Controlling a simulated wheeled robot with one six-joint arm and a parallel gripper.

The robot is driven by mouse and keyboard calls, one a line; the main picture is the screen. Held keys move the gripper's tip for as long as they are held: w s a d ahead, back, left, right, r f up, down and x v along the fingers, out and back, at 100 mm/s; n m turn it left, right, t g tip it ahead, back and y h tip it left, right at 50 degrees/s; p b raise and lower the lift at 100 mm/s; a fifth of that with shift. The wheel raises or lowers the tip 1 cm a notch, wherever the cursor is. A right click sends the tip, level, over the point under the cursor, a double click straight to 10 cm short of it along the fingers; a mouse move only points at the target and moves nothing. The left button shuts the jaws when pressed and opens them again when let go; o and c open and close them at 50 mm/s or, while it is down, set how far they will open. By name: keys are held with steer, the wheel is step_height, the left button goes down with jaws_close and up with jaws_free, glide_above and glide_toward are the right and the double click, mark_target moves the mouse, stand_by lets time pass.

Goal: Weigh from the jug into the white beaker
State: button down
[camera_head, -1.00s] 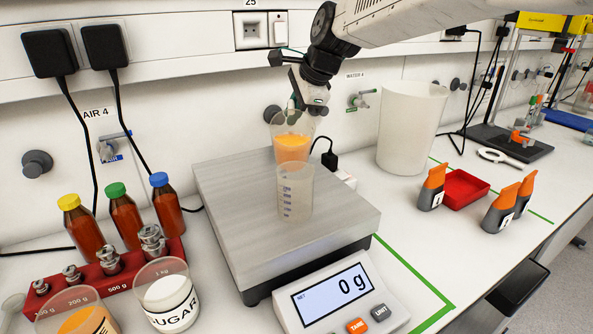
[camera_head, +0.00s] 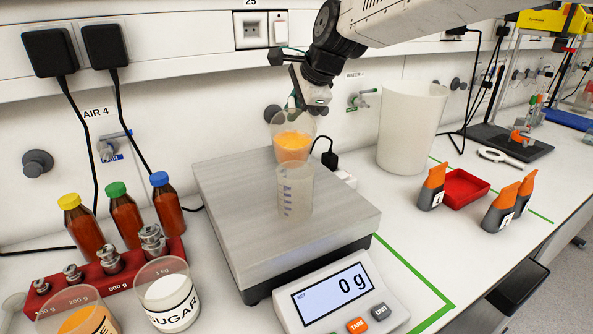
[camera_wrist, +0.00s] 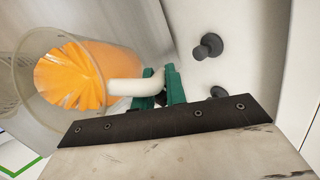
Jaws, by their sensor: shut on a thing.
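The clear jug (camera_head: 293,132) holds orange juice and is up above the back of the scale, behind the white beaker in the head view. My gripper (camera_head: 312,106) is shut on the jug's pale handle; in the wrist view its green fingers (camera_wrist: 160,88) close on that handle, with the jug (camera_wrist: 75,75) at the left. The juice surface slants inside the jug, so the jug is tilted. The white beaker (camera_head: 296,192) is translucent with blue marks and stands upright on the scale's plate (camera_head: 240,200). It looks empty. The display (camera_head: 333,295) reads 0 g.
A sugar jar (camera_head: 168,297), weights in a red rack (camera_head: 115,275) and capped bottles (camera_head: 125,215) stand left of the scale. A tall white container (camera_head: 410,130), a red tray (camera_head: 463,188) and orange-topped bottles (camera_head: 505,205) stand at the right.

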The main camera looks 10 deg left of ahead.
steer(key=shift+s+d+r+n+t+y+p, duration=0.1)
steer(key=shift+s+r+n+t+y+p, duration=0.1)
steer(key=shift+s+r+t, duration=0.4)
steer(key=shift+s+d+r+n+t+y+p, duration=0.1)
steer(key=shift+s+r+t+y, duration=0.15)
steer(key=shift+r+t, duration=0.5)
stand_by(1.2)
steer(key=shift+s+d+r+t+y+p, duration=0.1)
steer(key=shift+s+r+t+y+p, duration=0.05)
steer(key=shift+s+r+t+p, duration=0.25)
steer(key=shift+s+r+t+y+p, duration=0.15)
steer(key=shift+r+p, duration=0.15)
steer(key=shift+r, duration=0.15)
stand_by(2.4)
steer(key=w+f+g, duration=0.1)
steer(key=w+f+g+h, duration=0.1)
steer(key=f, duration=0.1)
steer(key=w+f+g, duration=0.1)
steer(key=f+g, duration=0.1)
steer(key=shift+w+a+h, duration=0.2)
steer(key=shift+a+h, duration=0.05)
steer(key=shift+a, duration=0.15)
